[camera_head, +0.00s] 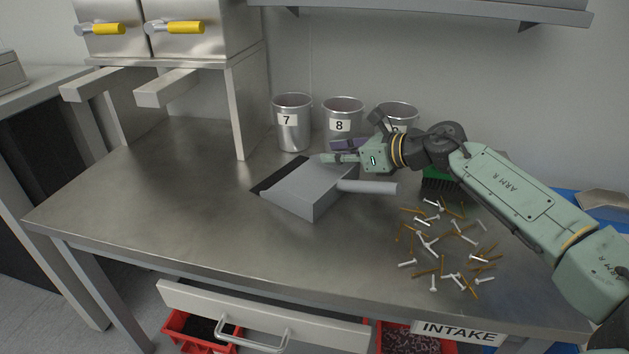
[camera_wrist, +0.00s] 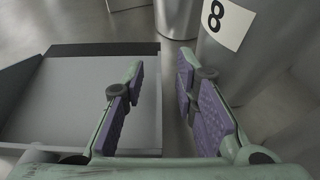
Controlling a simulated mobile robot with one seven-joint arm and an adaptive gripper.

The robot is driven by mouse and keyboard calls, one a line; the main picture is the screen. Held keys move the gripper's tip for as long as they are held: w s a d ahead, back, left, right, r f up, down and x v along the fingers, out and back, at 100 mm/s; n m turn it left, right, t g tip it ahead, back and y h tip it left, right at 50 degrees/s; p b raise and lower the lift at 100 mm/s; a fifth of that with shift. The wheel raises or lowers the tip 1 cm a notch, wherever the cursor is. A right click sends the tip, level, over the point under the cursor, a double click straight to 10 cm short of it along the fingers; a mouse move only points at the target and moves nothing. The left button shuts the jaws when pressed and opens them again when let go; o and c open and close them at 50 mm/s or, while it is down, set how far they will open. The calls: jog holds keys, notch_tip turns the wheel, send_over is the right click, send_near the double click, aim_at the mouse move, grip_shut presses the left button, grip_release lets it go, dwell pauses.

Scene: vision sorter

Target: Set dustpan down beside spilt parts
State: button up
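The grey dustpan (camera_head: 296,187) with a black front lip lies on the steel table, its handle (camera_head: 367,187) pointing right toward the spilt parts. The spilt parts (camera_head: 445,247), silver and brown screws, lie loose to the right of the dustpan, a short gap away. My gripper (camera_head: 333,151) is at the dustpan's far side edge. In the wrist view my gripper (camera_wrist: 158,88) is open, with purple pads apart and nothing clamped. The dustpan (camera_wrist: 85,95) shows there with its side edge between the fingers; whether a finger touches it I cannot tell.
Several metal cans stand behind, among them can 7 (camera_head: 292,125) and can 8 (camera_head: 342,118), close to my gripper. A green brush (camera_head: 440,180) sits behind the screws, partly hidden by my arm. The table's left part (camera_head: 150,200) is clear.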

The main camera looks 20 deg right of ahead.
jog(key=shift+c, duration=0.2)
grip_shut()
jog(key=shift+a+r, duration=0.2)
dwell(0.6)
